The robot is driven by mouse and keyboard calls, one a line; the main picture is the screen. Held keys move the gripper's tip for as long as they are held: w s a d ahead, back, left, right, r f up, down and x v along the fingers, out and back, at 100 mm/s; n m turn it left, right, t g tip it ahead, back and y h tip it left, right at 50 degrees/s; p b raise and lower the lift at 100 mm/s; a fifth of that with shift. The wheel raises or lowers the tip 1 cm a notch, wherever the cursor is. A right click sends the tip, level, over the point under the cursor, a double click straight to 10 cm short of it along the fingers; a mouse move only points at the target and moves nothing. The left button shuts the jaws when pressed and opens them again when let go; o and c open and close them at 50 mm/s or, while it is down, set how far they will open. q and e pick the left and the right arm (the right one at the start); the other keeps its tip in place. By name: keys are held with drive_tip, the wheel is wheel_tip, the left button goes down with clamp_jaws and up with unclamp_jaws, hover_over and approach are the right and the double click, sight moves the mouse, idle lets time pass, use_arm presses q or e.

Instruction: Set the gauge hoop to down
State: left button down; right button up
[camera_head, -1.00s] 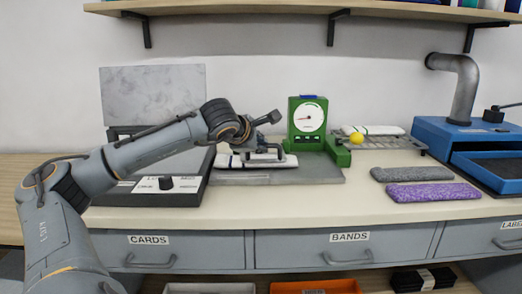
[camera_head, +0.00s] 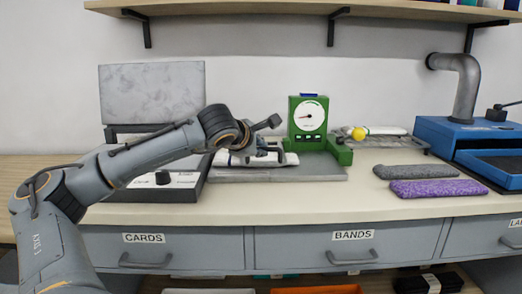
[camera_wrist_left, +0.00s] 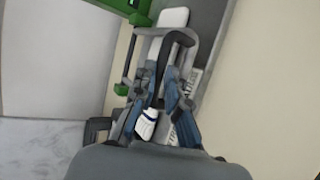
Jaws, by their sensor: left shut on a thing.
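The green gauge (camera_head: 308,116) with a round white dial stands at the back of a grey base plate (camera_head: 300,171). My left gripper (camera_head: 264,157) is low over the plate, left of the dial, at a white knitted-looking piece (camera_head: 291,158) lying there. In the left wrist view, a grey hoop (camera_wrist_left: 192,38) frames the white piece (camera_wrist_left: 174,17), and my left gripper (camera_wrist_left: 167,78) is closed at a dark bar inside it. It appears to be the hoop that is held; its exact tilt is hard to tell. My right gripper is out of view.
A yellow ball (camera_head: 359,133) is at a rack on the right. The counter front is clear.

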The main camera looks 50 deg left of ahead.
use_arm(q)
drive_tip(key=shift+d+f+g, duration=0.15)
drive_tip(key=shift+d+f, duration=0.05)
drive_tip(key=shift+f, duration=0.35)
drive_tip(key=shift+d+f+g, duration=0.15)
drive_tip(key=shift+f, duration=0.4)
drive_tip(key=c, duration=1.7)
unclamp_jaws()
drive_tip(key=shift+s, duration=0.1)
drive_tip(key=o, duration=0.3)
drive_tip(key=shift+s+r, duration=0.1)
drive_tip(key=shift+s, duration=0.05)
drive_tip(key=shift+o, duration=0.2)
drive_tip(key=shift+r, duration=0.1)
drive_tip(key=shift+r, duration=0.1)
drive_tip(key=shift+s+r, duration=0.1)
drive_tip(key=shift+s, duration=0.05)
drive_tip(key=v, duration=1.1)
drive_tip(key=shift+s+r, duration=0.25)
drive_tip(key=shift+s, duration=0.05)
